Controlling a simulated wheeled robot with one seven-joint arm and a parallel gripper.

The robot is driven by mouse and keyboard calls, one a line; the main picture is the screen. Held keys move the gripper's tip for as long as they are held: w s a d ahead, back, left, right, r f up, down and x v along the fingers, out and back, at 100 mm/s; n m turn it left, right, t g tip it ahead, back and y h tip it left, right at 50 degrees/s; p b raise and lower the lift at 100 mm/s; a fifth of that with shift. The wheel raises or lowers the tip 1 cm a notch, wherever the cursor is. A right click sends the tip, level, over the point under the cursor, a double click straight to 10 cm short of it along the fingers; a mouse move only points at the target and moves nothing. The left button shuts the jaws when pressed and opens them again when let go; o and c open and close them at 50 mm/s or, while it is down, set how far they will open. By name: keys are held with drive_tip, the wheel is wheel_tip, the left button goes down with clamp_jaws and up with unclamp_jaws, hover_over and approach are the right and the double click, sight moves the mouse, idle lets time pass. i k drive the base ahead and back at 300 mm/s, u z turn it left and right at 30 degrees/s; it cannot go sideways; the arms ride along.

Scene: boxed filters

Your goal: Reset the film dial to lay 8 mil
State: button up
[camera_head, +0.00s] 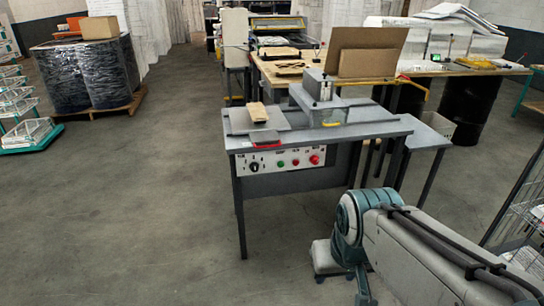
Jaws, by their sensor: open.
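The dial (254,166) is a small round black knob at the left of the white control panel (281,161) on the front of the grey table. Its pointer setting and scale marks are too small to read. My gripper (342,288) is at the lower centre right, in front of the table and below the panel's height in the picture. It is open, appears empty, and is well apart from the dial, to its lower right. The teal wrist partly hides it.
The grey metal table (376,129) holds a press-like unit (318,88), a board with small boxes (257,112) and a red item (266,140). Green and red buttons (315,159) sit right of the dial. A wire rack (520,205) stands at right.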

sight(254, 167)
drive_tip(key=u, duration=0.25)
drive_tip(key=i, duration=1)
drive_tip(key=z, duration=0.55)
